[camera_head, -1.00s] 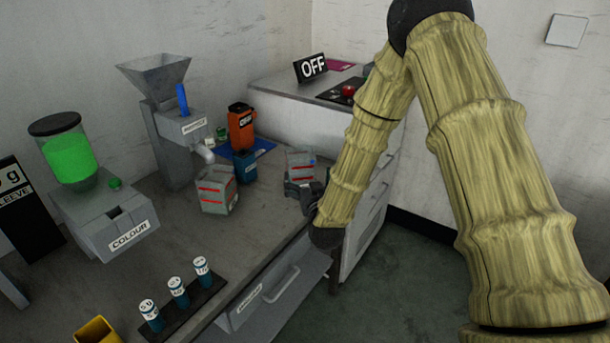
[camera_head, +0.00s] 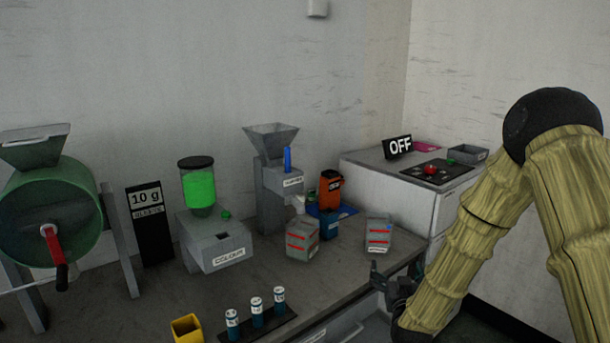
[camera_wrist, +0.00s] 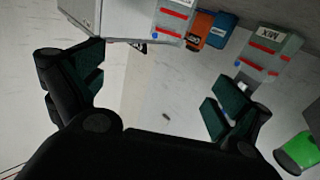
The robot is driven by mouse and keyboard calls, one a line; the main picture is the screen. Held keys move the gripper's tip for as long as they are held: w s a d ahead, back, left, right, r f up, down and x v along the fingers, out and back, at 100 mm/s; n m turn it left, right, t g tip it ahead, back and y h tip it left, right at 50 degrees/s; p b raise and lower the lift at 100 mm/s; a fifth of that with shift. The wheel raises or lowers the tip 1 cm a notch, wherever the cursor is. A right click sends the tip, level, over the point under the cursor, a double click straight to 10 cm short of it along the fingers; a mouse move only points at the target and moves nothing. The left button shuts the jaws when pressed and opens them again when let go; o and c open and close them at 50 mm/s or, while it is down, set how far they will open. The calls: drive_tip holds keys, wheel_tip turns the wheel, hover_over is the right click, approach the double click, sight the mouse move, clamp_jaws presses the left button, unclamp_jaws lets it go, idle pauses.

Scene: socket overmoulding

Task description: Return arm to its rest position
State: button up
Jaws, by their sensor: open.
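My gripper (camera_head: 392,280) is at the front right edge of the bench in the head view, low beside the grey block with red stripes (camera_head: 379,236). My arm comes in from the right. In the wrist view my gripper (camera_wrist: 150,100) has its two dark green finger pads wide apart, with nothing between them. Past the fingers the wrist view shows pale wall, and bench items appear tilted along its top edge.
A second red-striped block (camera_head: 302,240), an orange container (camera_head: 330,188) and a blue cup (camera_head: 329,226) stand on the bench (camera_head: 150,312). A white cabinet (camera_head: 400,192) with an OFF sign (camera_head: 398,147) is behind. Blue-bodied vials (camera_head: 257,312) and a yellow container (camera_head: 187,328) are in front.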

drive_tip(key=s+a+f+n+g+y, duration=0.15)
drive_tip(key=s+f+g, duration=0.25)
drive_tip(key=s+f, duration=0.75)
drive_tip(key=s+a+f+m+g+y, duration=0.15)
drive_tip(key=s+f+g, duration=0.5)
drive_tip(key=f, duration=0.75)
drive_tip(key=s+f+g, duration=0.3)
drive_tip(key=s+f, duration=0.2)
drive_tip(key=s, duration=1)
drive_tip(key=s+f+n+g, duration=0.1)
drive_tip(key=s+f+g, duration=0.3)
drive_tip(key=s, duration=1.2)
drive_tip(key=shift+s+f+h+p, duration=0.25)
drive_tip(key=shift+f+h+p, duration=0.05)
drive_tip(key=shift+f+p, duration=0.1)
drive_tip(key=shift+d, duration=0.1)
